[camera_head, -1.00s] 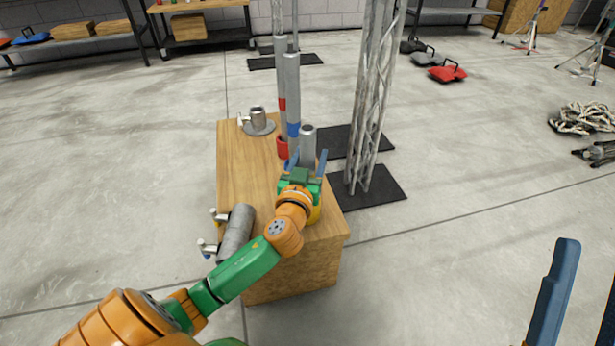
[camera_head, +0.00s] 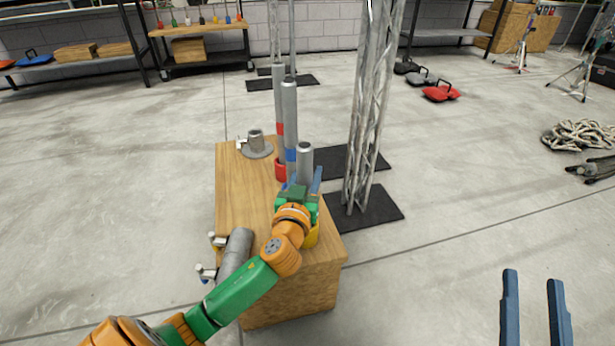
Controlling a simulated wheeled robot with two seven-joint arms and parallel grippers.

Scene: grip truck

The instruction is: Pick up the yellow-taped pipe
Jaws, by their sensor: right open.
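A grey pipe (camera_head: 305,163) stands upright near the table's right edge, above a yellow cup (camera_head: 312,237) mostly hidden by my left gripper. No yellow tape shows on it; its lower part is hidden. My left gripper (camera_head: 303,183) is at this pipe, with a blue finger on each side. I cannot tell whether the fingers touch it. My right gripper (camera_head: 533,278) is open and empty at the lower right, in front of the floor and away from the table.
A blue-taped pipe (camera_head: 289,115) and a red-taped pipe (camera_head: 279,95) stand just behind. The wooden table (camera_head: 235,190) also holds a flanged base (camera_head: 256,147) and a lying grey tube with clamps (camera_head: 236,252). A lattice truss (camera_head: 368,110) rises close on the right.

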